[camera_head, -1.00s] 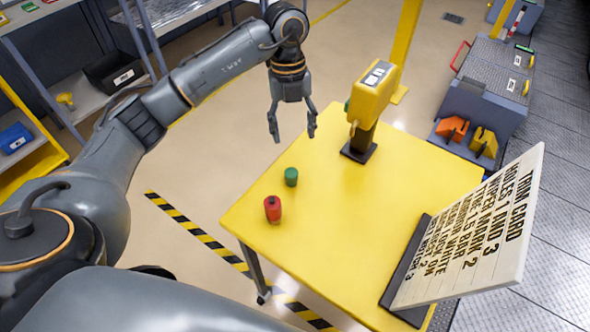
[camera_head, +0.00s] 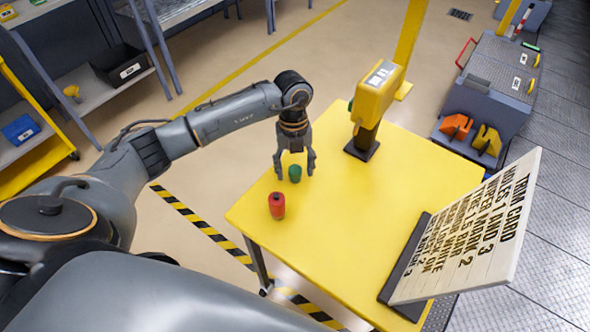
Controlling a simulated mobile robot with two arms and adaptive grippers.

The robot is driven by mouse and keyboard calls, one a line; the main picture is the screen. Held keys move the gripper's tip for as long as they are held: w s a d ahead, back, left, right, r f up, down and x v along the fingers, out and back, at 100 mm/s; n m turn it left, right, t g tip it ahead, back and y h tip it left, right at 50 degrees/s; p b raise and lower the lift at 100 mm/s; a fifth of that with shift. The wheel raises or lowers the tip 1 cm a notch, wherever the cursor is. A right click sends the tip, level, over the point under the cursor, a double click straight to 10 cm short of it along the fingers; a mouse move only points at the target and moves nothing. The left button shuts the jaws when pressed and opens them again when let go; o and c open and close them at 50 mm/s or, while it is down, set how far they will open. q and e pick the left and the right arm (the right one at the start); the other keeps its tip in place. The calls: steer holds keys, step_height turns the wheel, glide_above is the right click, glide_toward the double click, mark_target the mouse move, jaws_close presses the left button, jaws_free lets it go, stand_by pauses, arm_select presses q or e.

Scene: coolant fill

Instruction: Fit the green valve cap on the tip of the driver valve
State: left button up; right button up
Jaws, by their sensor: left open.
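A green cap (camera_head: 295,174) stands on the yellow table, near its left edge. My left gripper (camera_head: 294,173) is open, pointing down, with its two fingers on either side of the green cap in the picture. I cannot tell whether they touch it. A red cap-like piece (camera_head: 277,206) stands closer to me on the table. A yellow device on a dark stand (camera_head: 376,97) stands at the back of the table. A bit of green (camera_head: 350,105) shows at its left side. I cannot make out a driver valve tip. My right gripper is not in view.
The yellow table (camera_head: 350,240) has bare room in its middle. A tilted white card (camera_head: 475,235) in a dark holder stands at the right edge. A grey cart with orange and yellow blocks (camera_head: 487,140) is beyond the table. Shelves stand at left.

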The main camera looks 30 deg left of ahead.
arm_select(q)
steer(key=shift+f, duration=0.45)
steer(key=shift+c, duration=0.3)
steer(key=c, duration=0.8)
